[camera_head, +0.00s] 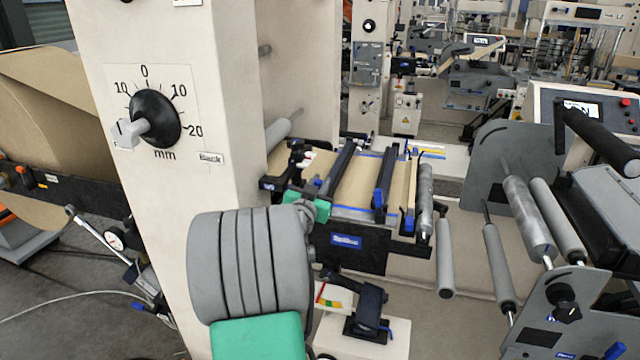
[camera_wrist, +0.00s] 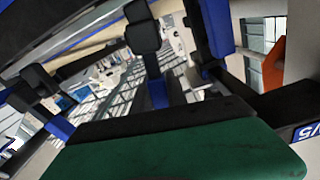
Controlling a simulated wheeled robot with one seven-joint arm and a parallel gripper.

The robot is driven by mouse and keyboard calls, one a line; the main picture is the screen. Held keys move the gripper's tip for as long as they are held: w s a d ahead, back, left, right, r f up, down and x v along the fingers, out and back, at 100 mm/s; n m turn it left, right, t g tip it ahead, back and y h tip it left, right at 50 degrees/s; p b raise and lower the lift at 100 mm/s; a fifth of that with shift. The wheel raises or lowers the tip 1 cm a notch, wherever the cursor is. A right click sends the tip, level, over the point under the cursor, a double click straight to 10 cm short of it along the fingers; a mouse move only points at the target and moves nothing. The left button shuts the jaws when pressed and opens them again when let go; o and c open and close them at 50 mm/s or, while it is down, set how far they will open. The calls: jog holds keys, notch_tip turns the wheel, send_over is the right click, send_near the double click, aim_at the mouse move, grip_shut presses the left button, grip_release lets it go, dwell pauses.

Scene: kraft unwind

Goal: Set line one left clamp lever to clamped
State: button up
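The splice table (camera_head: 372,184) stands mid-picture in the head view, with brown web across it. Its left clamp bar (camera_head: 342,165) is dark and runs front to back, with a small blue part (camera_head: 321,187) near its front end. I cannot tell the lever's setting. A second dark clamp bar (camera_head: 386,178) lies to the right. My gripper (camera_head: 317,208) shows as a green piece at the table's front left corner, close to the left bar; contact is unclear. In the wrist view a broad green surface fills the bottom, with black-and-blue parts (camera_wrist: 145,42) beyond. The fingertips' opening is hidden.
A pale column with a black dial (camera_head: 155,118) stands at left. Grey rollers (camera_head: 497,265) and a side plate (camera_head: 480,165) stand at right. A black device (camera_head: 368,308) sits on a pale block below the table. A dial gauge (camera_head: 114,238) is at lower left.

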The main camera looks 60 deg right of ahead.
grip_shut()
dwell(0.9)
